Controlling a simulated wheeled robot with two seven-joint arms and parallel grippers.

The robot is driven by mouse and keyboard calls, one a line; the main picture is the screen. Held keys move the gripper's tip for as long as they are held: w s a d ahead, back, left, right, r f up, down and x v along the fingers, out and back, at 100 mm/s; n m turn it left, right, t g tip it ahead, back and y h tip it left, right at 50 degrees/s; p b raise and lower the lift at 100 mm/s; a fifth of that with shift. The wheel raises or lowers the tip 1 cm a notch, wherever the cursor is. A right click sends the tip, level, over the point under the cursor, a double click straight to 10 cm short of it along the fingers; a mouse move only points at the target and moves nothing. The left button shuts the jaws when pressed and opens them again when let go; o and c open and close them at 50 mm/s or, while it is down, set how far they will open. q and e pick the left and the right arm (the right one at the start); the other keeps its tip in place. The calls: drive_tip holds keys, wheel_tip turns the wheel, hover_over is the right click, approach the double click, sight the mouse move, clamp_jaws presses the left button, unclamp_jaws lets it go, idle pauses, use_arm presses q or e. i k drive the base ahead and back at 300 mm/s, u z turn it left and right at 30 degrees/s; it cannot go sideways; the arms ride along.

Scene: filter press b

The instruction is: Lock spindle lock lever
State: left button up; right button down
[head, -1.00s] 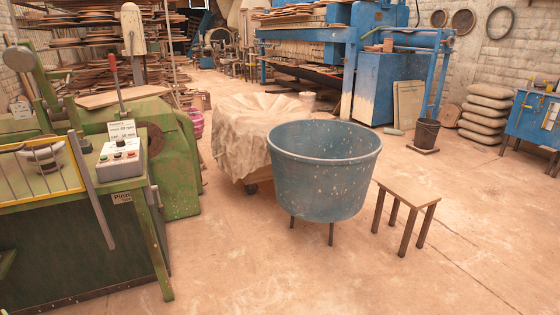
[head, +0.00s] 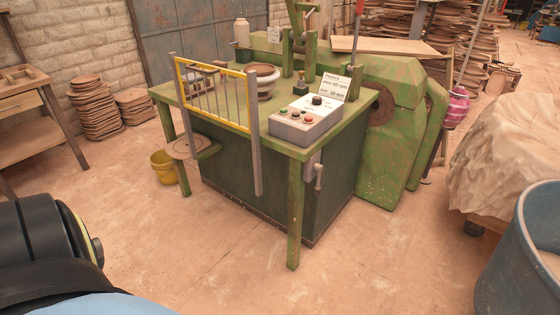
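The green machine (head: 340,185) stands in the middle of the head view. A small grey lever with a handle (head: 319,178) hangs on its side, below the right end of the control box; it may be the spindle lock lever, and whether it is locked cannot be told. A taller lever with a red grip (head: 359,8) rises behind the control box, its top cut by the frame. Neither gripper is in view; only part of my own body shows at the lower left.
A yellow-framed guard (head: 212,95) stands at the machine's front. A yellow bucket (head: 164,167) is on the floor at its left. A wooden table (head: 22,103) is at the far left, a blue tub (head: 530,255) at the right. The floor in front is clear.

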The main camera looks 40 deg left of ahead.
sight(317, 188)
drive_tip(key=u, duration=1)
drive_tip(key=i, duration=0.8)
drive_tip(key=u, duration=0.8)
